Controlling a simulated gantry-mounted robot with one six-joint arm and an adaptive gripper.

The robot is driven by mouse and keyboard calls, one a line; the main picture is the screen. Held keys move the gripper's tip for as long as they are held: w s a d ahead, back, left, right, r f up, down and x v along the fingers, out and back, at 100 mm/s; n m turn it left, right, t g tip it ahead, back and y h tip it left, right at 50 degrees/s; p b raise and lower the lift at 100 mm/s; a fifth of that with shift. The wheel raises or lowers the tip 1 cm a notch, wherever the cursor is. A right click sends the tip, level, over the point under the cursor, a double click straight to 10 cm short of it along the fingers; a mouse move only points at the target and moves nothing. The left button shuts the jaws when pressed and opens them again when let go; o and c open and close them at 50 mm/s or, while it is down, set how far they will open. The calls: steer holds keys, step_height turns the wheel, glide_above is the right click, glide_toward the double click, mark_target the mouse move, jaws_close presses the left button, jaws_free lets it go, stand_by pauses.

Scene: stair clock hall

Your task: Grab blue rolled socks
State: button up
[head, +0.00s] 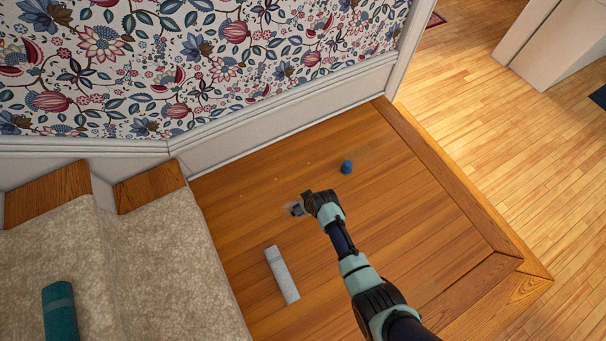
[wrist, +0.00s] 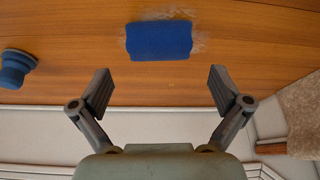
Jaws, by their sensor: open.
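A bright blue, fabric-like roll (wrist: 158,41), which I take to be the blue rolled socks, lies on the wooden floor in the wrist view. It is beyond the gap between my fingertips and roughly centred on it, with pale streaks around it. In the head view the blue roll (head: 297,209) shows small beside my gripper (head: 308,204), partly hidden by it. My gripper's two fingers (wrist: 159,82) are spread wide with nothing between them. How high they are above the floor I cannot tell.
A small dark blue stepped object (head: 347,167) stands near the wall; it also shows in the wrist view (wrist: 17,68). A teal roll (head: 60,312) lies on the carpeted stairs (head: 155,255). The landing's right side is clear.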

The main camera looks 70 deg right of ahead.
steer(key=b+x, duration=0.4)
steer(key=x, duration=0.1)
steer(key=shift+f+b, duration=0.2)
steer(key=shift+b, duration=0.2)
steer(key=shift+r, duration=0.15)
steer(key=c, duration=0.9)
